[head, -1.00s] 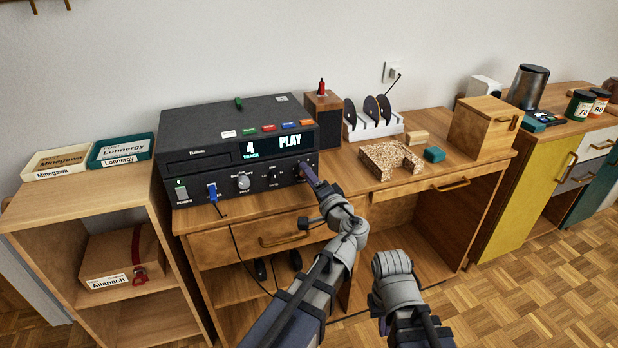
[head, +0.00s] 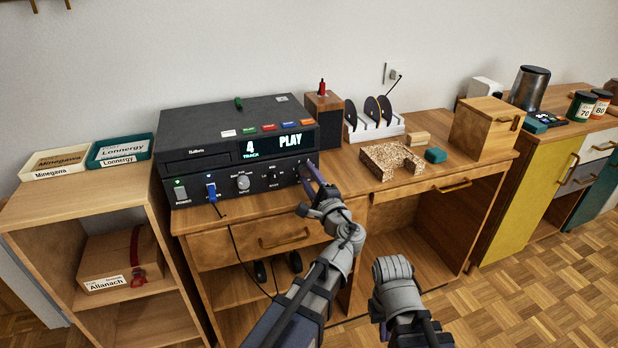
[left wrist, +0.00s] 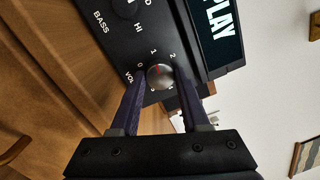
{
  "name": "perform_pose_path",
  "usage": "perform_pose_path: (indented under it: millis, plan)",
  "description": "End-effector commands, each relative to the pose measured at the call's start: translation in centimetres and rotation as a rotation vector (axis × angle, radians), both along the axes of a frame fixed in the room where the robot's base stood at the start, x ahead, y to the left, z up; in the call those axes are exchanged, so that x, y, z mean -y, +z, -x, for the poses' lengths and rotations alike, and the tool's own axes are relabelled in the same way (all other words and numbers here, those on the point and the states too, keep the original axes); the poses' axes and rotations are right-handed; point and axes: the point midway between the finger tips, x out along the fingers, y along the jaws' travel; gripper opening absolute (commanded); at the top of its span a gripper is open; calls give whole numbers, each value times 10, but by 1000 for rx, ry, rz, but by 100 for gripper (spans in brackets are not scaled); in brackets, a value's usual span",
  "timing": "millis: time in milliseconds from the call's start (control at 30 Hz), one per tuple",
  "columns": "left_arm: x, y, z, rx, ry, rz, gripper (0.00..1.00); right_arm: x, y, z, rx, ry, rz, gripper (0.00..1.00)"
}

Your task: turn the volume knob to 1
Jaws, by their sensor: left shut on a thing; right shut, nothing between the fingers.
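The black player (head: 225,150) stands on the desk, its display reading "4 TRACK" and "PLAY". The volume knob (left wrist: 160,76) is a small round grey knob with a red mark, ringed by printed numbers. The red mark points roughly toward the printed 1. My left gripper (left wrist: 161,88) is shut on the knob, one purple finger on each side; in the head view (head: 308,170) it hides the knob. My right arm shows at the lower right of the head view, but its gripper fingers are not visible.
The bass knob (left wrist: 124,6) is close by on the same panel. A blue plug (head: 211,191) with a cord sits in the player's front. A speaker (head: 323,119), a disc rack (head: 372,132) and a speckled U-shaped block (head: 388,159) stand to the right.

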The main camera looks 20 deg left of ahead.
Motion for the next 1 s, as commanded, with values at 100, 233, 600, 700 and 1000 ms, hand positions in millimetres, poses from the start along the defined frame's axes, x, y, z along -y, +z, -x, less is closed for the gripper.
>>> perform_pose_path:
  millis: [100,233,600,700,1000]
  plan:
    - [0,0,0,-8,-1,-11,0,0,-1,0,0,0,0,0]
    - [0,0,0,-12,0,-16,0,0,-1,0,0,0,0,0]
    - [0,-1,0,-12,-1,-15,52,0,-1,0,0,0,0,0]
    - [0,0,0,-12,-1,-15,64,0,-1,0,0,0,0,0]
    - [0,0,0,-11,-1,-17,76,0,0,0,0,0,0,0]
